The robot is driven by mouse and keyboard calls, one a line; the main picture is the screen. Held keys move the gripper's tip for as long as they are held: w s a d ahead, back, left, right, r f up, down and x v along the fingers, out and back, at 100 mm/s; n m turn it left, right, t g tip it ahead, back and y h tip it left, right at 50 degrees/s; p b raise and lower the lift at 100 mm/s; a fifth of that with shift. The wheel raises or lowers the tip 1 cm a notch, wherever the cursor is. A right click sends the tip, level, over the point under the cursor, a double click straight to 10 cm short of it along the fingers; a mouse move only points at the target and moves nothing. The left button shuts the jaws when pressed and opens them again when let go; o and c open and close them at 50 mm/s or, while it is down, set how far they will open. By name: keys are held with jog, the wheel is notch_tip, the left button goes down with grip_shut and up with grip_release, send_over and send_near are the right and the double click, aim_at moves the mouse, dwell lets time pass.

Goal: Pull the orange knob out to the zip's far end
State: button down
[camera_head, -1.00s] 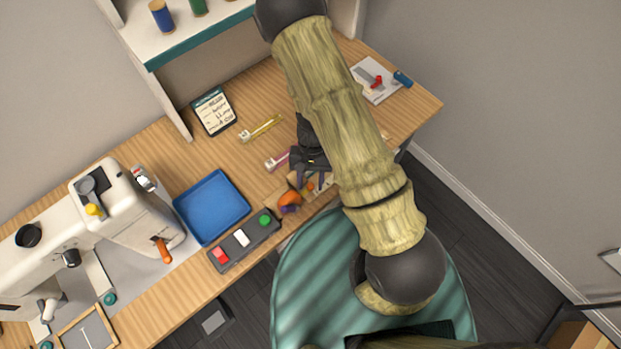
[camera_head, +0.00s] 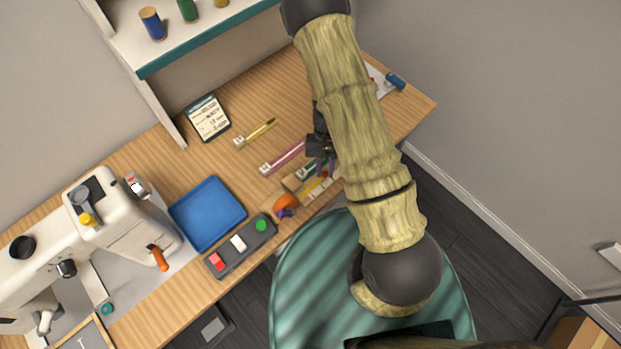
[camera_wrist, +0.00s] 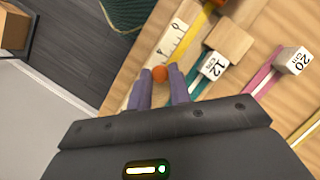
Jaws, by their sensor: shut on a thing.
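The orange knob (camera_wrist: 160,74) is between the purple fingertips of my gripper (camera_wrist: 161,76) in the wrist view, and the gripper is shut on it. A yellow strip (camera_wrist: 190,42) runs from the top of that view down toward the knob, beside a white ruler scale (camera_wrist: 172,43). In the head view the yellow strip (camera_head: 314,190) lies near the table's front edge. My gripper (camera_head: 328,165) is at its right end there, partly behind my arm. The knob cannot be made out in the head view.
A teal zip with a "12" block (camera_wrist: 214,65), a pink zip with a "20" block (camera_wrist: 292,61) and a wooden block (camera_wrist: 229,39) lie close by. A blue tray (camera_head: 208,213), button box (camera_head: 240,246) and sewing machine (camera_head: 118,220) stand to the left.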

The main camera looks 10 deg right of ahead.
jog(key=w+d, duration=0.1)
jog(key=d, duration=0.1)
jog(key=w+d, duration=0.2)
jog(key=c, duration=1.3)
grip_release()
jog(key=shift+s, duration=0.1)
jog(key=shift+r, duration=0.1)
jog(key=b+v, duration=0.2)
jog(key=v, duration=1.5)
jog(key=shift+r, duration=0.2)
